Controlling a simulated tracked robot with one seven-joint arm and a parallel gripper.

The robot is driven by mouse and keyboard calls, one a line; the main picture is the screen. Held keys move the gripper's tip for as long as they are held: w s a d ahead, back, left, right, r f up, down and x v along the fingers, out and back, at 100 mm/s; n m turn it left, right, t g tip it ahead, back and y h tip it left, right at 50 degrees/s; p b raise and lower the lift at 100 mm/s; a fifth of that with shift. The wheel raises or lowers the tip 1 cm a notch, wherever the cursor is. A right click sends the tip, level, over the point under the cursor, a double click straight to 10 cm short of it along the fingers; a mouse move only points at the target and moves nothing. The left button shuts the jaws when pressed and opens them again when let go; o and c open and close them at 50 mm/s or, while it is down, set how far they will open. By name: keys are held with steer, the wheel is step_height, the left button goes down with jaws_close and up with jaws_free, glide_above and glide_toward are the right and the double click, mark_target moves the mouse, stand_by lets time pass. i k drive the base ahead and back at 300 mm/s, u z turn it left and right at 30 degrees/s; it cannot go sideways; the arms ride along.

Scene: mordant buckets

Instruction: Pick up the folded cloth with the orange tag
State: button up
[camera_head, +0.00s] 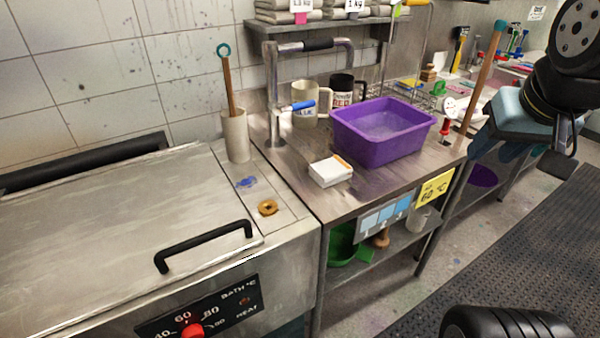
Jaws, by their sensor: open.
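A small white folded block, which looks like the cloth (331,171), lies on the steel counter (375,190), in front of and to the left of a purple tub. An orange strip shows along its upper right edge. My gripper (562,160) is at the far right, in the air over the floor side, well apart from the cloth. It is open and looks empty; its fingertips are only partly shown.
The purple tub (383,133) stands close behind the cloth. Two mugs (308,105), a tap (272,95) and a wooden-handled stick (484,75) rise around it. Folded stacks (290,13) lie on the shelf above. The steel bath lid (110,225) is at left. Counter front is clear.

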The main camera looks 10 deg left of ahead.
mark_target(331, 171)
steer(key=u, duration=0.7)
steer(key=k, duration=0.75)
steer(key=u, duration=0.1)
steer(key=i, duration=0.8)
steer(key=z, duration=0.15)
